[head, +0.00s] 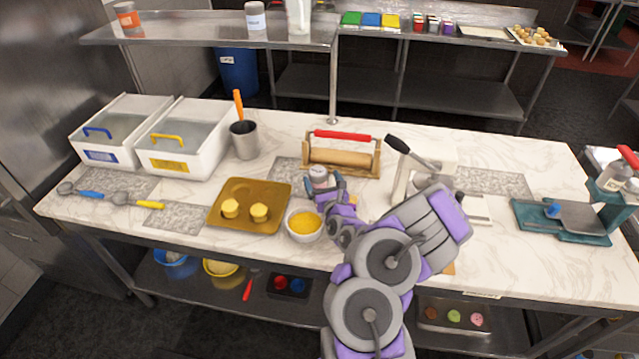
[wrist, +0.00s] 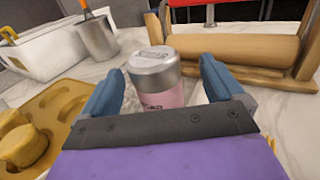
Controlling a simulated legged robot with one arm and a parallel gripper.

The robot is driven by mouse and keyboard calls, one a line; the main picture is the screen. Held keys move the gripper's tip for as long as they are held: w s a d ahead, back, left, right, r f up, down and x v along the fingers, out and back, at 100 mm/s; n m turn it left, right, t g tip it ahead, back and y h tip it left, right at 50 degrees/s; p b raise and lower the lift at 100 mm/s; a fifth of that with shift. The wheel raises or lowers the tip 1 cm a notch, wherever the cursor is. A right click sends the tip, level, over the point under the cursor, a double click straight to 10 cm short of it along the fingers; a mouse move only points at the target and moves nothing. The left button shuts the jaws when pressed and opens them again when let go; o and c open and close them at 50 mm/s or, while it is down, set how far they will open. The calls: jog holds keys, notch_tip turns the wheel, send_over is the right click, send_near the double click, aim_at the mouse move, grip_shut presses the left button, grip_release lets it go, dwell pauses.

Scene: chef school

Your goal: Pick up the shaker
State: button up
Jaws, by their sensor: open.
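The shaker (head: 319,177) is a small pink cylinder with a silver lid, standing upright on the marble counter. In the wrist view the shaker (wrist: 156,78) is centred between my two blue fingers. My gripper (head: 325,187) is open around it in the head view. My gripper (wrist: 160,92) shows a gap on each side of the shaker in the wrist view, with the right gap clearer. The lower part of the shaker is hidden behind my dark gripper body.
A yellow-filled bowl (head: 304,225) and a gold mould tray (head: 227,212) sit close on the left. A wooden rolling pin on a stand (head: 341,157) is just behind. A metal cup (head: 244,140) and white bins (head: 187,138) stand further left.

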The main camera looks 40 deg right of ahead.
aim_at(317, 172)
jog(key=w+b, duration=0.1)
jog(key=w, duration=0.1)
jog(key=w+b, duration=0.1)
jog(key=w, duration=0.1)
jog(key=shift+w+d+f, duration=0.2)
jog(key=shift+w+d, duration=0.2)
jog(key=shift+d, duration=0.4)
jog(key=shift+a, duration=0.35)
jog(key=c, duration=0.8)
jog(key=shift+d, duration=0.2)
jog(key=c, duration=0.4)
jog(key=shift+o, duration=0.2)
